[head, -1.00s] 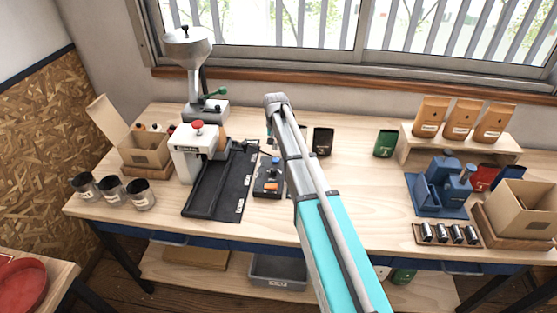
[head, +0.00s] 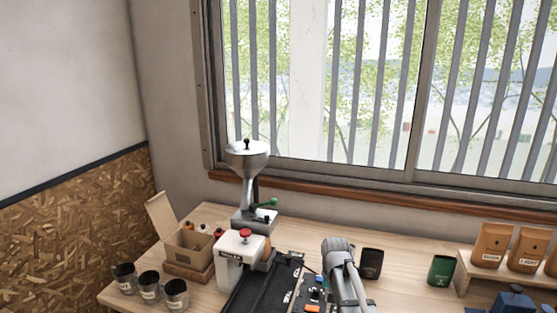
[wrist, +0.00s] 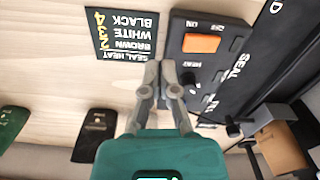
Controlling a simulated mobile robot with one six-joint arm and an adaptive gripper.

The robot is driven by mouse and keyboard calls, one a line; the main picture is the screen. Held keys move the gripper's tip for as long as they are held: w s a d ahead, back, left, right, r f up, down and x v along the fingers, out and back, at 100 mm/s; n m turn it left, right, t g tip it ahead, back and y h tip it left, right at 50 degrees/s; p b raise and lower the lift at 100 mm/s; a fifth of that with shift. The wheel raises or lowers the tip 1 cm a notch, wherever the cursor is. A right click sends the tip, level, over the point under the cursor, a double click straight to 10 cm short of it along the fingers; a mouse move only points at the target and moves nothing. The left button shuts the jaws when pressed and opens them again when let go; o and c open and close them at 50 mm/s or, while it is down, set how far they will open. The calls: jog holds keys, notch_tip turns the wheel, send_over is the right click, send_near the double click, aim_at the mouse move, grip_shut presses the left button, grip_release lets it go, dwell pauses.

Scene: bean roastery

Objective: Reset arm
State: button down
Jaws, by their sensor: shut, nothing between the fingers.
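My gripper (wrist: 160,68) shows in the wrist view with its two fingers together and nothing between them. It is over the bench, between a dark heat card (wrist: 122,32) and a black control box with an orange switch (wrist: 201,43). I cannot tell its exact height above the bench. In the head view my arm (head: 342,262) rises from the bottom edge right of the black sealer mat (head: 262,287), and the fingers are hidden there.
A black pouch (head: 371,264) and a green pouch (head: 441,270) stand right of my arm. Brown bags (head: 491,243) sit on a riser. The window is behind.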

jog(key=s+n, duration=0.1)
jog(key=s, duration=1.3)
jog(key=shift+d+n, duration=0.2)
jog(key=shift+n, duration=0.2)
